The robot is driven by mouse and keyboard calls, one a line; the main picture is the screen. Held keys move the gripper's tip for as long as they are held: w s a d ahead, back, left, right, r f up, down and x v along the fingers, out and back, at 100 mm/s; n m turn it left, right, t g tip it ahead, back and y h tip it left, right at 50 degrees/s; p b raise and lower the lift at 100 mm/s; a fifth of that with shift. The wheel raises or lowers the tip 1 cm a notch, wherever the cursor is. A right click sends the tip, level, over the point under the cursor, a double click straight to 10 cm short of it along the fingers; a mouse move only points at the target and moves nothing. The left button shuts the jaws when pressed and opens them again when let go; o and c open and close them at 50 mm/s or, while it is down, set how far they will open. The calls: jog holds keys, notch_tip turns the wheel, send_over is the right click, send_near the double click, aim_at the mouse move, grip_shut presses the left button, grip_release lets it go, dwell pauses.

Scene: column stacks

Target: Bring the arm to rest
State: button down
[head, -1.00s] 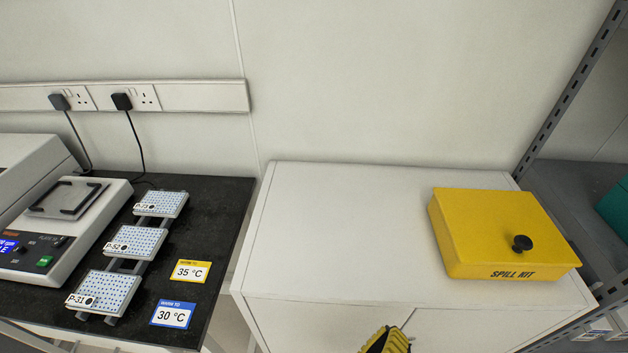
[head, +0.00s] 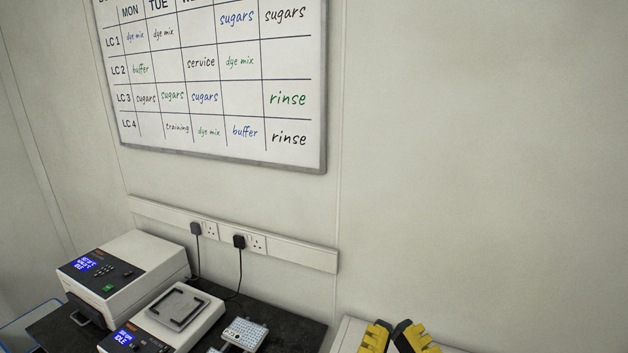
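My gripper (head: 393,331) shows at the bottom edge of the head view, right of centre. The rest of my arm is below the frame. The gripper appears in front of the white cabinet (head: 347,332), whose top is mostly cut off.
At lower left, two white instruments (head: 135,268) (head: 172,318) and a well plate (head: 245,333) stand on a dark bench (head: 300,325). A socket strip (head: 300,252) with two plugs and a whiteboard schedule (head: 225,85) are on the wall. The wall at right is bare.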

notch_tip(320, 180, up, 27)
jog(key=p, duration=2.4)
jog(key=shift+r, duration=0.1)
